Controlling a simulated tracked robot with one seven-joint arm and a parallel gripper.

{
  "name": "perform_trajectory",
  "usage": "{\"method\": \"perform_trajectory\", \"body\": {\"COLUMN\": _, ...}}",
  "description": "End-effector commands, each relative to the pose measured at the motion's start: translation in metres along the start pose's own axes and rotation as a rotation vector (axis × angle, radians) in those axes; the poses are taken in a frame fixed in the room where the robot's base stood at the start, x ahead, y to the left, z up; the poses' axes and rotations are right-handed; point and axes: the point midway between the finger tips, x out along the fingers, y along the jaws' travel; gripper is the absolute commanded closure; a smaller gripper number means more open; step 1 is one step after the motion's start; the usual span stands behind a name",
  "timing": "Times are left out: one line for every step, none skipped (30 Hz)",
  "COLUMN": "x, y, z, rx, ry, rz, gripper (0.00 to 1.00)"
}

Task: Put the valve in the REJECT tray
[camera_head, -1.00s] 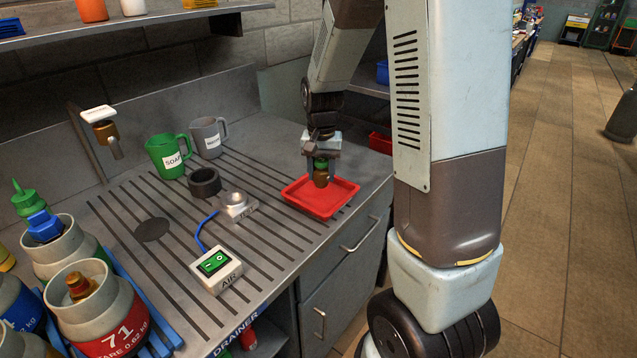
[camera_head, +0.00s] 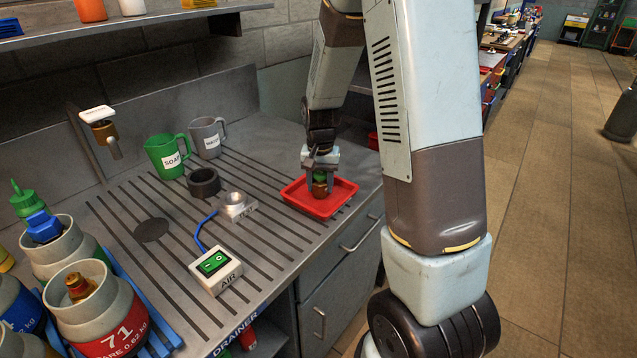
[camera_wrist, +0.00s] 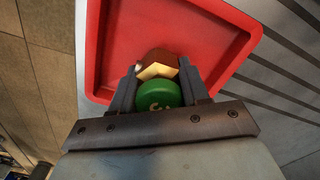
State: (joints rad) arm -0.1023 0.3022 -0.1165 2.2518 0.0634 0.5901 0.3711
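The valve, brass-brown with a green top, is between the fingers of my gripper (camera_head: 320,178) in the head view. In the wrist view the valve's green cap (camera_wrist: 158,96) and brass body (camera_wrist: 160,62) sit between both fingers, which close on its sides. The red tray (camera_head: 318,205) lies on the drainer at its right side, and the valve is low over its inside. Its red floor also shows in the wrist view (camera_wrist: 120,40). I cannot tell if the valve touches the tray floor. No lettering on the tray is readable.
A white AIR switch box (camera_head: 215,270) with a blue hose, a small metal nozzle block (camera_head: 236,205), a dark ring (camera_head: 203,182), a green SOAP jug (camera_head: 167,155) and a grey jug (camera_head: 209,138) stand left of the tray. Labelled gas bottles (camera_head: 95,310) are at lower left.

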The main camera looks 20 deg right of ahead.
Motion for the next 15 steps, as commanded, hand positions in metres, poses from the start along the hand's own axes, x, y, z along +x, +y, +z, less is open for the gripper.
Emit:
{"method": "perform_trajectory", "body": {"x": 0.0001, "y": 0.0000, "z": 0.0002, "rx": 0.000, "ry": 0.000, "rz": 0.000, "gripper": 0.51}}
{"method": "perform_trajectory", "body": {"x": 0.0000, "y": 0.0000, "z": 0.0002, "rx": 0.000, "ry": 0.000, "rz": 0.000, "gripper": 0.48}}
{"method": "perform_trajectory", "body": {"x": 0.0000, "y": -0.0001, "z": 0.0002, "rx": 0.000, "ry": 0.000, "rz": 0.000, "gripper": 0.44}}
{"method": "perform_trajectory", "body": {"x": 0.0000, "y": -0.0001, "z": 0.0002, "rx": 0.000, "ry": 0.000, "rz": 0.000, "gripper": 0.41}}
{"method": "perform_trajectory", "body": {"x": 0.0000, "y": -0.0002, "z": 0.0003, "rx": 0.000, "ry": 0.000, "rz": 0.000, "gripper": 0.38}}
{"method": "perform_trajectory", "body": {"x": -0.0001, "y": -0.0002, "z": 0.0003, "rx": 0.000, "ry": 0.000, "rz": 0.000, "gripper": 0.34}}
{"method": "perform_trajectory", "body": {"x": -0.0001, "y": -0.0003, "z": 0.0003, "rx": 0.000, "ry": 0.000, "rz": 0.000, "gripper": 0.31}}
{"method": "perform_trajectory", "body": {"x": -0.0001, "y": -0.0003, "z": 0.0003, "rx": 0.000, "ry": 0.000, "rz": 0.000, "gripper": 0.30}}
{"method": "perform_trajectory", "body": {"x": -0.0001, "y": -0.0003, "z": 0.0003, "rx": 0.000, "ry": 0.000, "rz": 0.000, "gripper": 0.30}}
{"method": "perform_trajectory", "body": {"x": -0.0001, "y": -0.0004, "z": 0.0004, "rx": 0.000, "ry": 0.000, "rz": 0.000, "gripper": 0.30}}
{"method": "perform_trajectory", "body": {"x": -0.0001, "y": -0.0004, "z": 0.0003, "rx": 0.000, "ry": 0.000, "rz": 0.000, "gripper": 0.30}}
{"method": "perform_trajectory", "body": {"x": -0.0001, "y": -0.0004, "z": 0.0004, "rx": -0.001, "ry": 0.000, "rz": 0.000, "gripper": 0.30}}
{"method": "perform_trajectory", "body": {"x": -0.0002, "y": -0.0005, "z": 0.0004, "rx": -0.001, "ry": 0.000, "rz": 0.000, "gripper": 0.30}}
{"method": "perform_trajectory", "body": {"x": -0.0003, "y": -0.0005, "z": 0.0004, "rx": -0.001, "ry": 0.000, "rz": 0.000, "gripper": 0.30}}
{"method": "perform_trajectory", "body": {"x": -0.0009, "y": -0.0006, "z": 0.0004, "rx": -0.001, "ry": 0.000, "rz": 0.000, "gripper": 0.30}}
